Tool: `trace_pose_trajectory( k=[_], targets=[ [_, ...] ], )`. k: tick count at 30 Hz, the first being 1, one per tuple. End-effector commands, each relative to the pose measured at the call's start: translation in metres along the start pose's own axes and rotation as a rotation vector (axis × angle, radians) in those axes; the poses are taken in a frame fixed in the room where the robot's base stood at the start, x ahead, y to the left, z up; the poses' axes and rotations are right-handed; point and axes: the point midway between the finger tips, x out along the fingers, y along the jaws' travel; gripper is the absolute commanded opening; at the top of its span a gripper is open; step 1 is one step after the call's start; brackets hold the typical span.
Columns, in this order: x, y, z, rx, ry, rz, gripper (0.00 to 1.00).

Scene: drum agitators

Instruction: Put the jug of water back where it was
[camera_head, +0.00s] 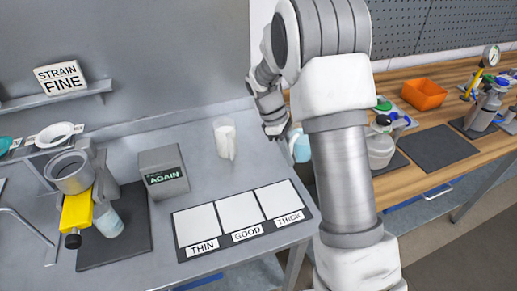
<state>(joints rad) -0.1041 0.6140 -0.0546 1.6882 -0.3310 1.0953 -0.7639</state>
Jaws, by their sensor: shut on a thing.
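A pale blue jug (300,148), which looks like the jug of water, is beside the end of my arm, partly hidden behind my arm links. My gripper (280,132) is shut on it at the right edge of the grey bench (150,220). The fingertips and the exact grip are too small to make out. Whether the jug touches a surface cannot be told. A white jug (224,138) stands upright on the grey bench, to the left of my gripper and apart from it.
A board marked THIN, GOOD and THICK (246,236) lies at the bench front, its squares empty. An AGAIN block (163,172) and a yellow-handled cup device (75,205) stand left. The wooden bench (470,160) at right holds a dark mat (440,146), orange bin (423,94) and several containers.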

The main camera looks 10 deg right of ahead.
Motion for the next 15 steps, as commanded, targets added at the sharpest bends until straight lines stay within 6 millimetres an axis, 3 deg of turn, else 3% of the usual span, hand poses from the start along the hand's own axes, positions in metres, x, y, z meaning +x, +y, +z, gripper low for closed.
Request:
trace_pose_trajectory(
  k=[9,15],
  targets=[
    [-0.011,0.035,0.005,-0.516,0.004,0.223,0.0],
    [-0.019,0.049,0.007,-0.746,0.004,0.318,0.0]
  ],
)
